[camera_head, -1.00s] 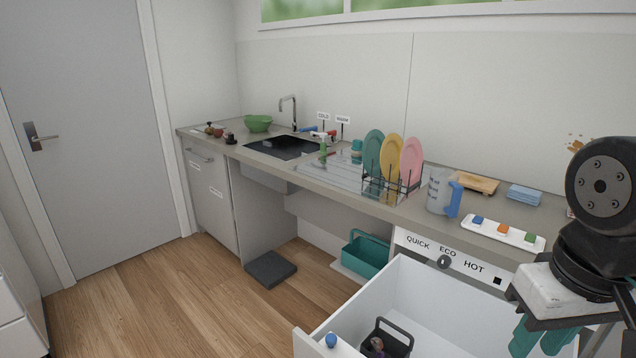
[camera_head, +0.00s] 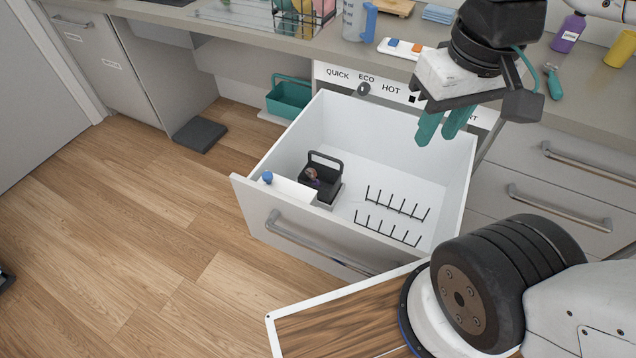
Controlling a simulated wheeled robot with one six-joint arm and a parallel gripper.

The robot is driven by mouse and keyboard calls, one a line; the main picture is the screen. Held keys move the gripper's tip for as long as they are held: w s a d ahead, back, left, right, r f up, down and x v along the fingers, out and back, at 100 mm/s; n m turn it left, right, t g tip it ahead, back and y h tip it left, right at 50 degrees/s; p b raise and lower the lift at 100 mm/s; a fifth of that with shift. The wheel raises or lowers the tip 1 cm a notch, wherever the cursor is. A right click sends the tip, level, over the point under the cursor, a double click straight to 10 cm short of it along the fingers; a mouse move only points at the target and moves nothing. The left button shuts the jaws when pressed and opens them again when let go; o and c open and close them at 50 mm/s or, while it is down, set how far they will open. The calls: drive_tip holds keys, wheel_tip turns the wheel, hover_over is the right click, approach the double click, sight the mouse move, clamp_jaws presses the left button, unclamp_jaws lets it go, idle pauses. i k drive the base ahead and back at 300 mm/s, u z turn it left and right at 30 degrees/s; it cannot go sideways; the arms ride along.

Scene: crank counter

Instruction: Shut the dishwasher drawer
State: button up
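The white dishwasher drawer (camera_head: 262,212) is pulled out from under the counter, its front facing me with a grey bar handle (camera_head: 318,243). Inside are a black cutlery basket (camera_head: 322,176) and black rack prongs (camera_head: 392,217). A blue knob (camera_head: 267,177) shows near the drawer's front left. The control panel (camera_head: 345,79) with QUICK, ECO and HOT labels is behind the drawer. My gripper (camera_head: 442,126) has teal fingers pointing down, above the drawer's back right, touching nothing that I can see. The fingers show a small gap between them.
The counter (camera_head: 245,45) runs along the back with a jug (camera_head: 356,20) and a tray of coloured blocks (camera_head: 400,48). Closed drawers with bar handles (camera_head: 560,208) stand at the right.

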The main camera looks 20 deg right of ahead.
sight(398, 200)
drive_tip(key=k, duration=1.25)
drive_tip(key=u, duration=0.55)
drive_tip(key=i, duration=0.7)
drive_tip(key=z, duration=0.3)
